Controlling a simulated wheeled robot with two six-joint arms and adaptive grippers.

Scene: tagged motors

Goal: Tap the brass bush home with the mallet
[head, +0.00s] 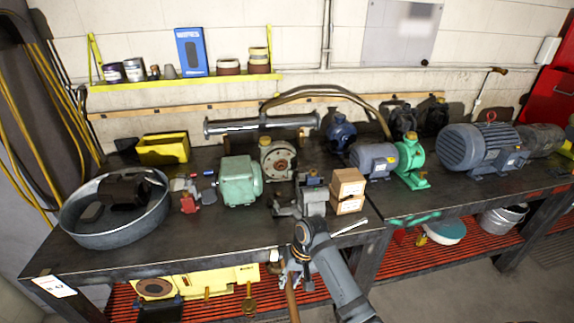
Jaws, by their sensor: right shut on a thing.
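My right gripper (291,273) is low in front of the bench edge, partly hidden by my own arm. It is shut on a brown wooden handle, which I take for the mallet (292,304). The handle hangs down to the bottom edge of the picture, and I cannot make out the mallet's head. A grey vise (314,201) stands at the bench's front edge, just above my right arm. A small blue and brass-coloured piece (312,178) shows at its top; I cannot tell whether this is the brass bush. My left gripper is not in view.
A metal basin (112,232) stands at left. Grey and green machines fill the right bench. The front strip left of the vise is clear.

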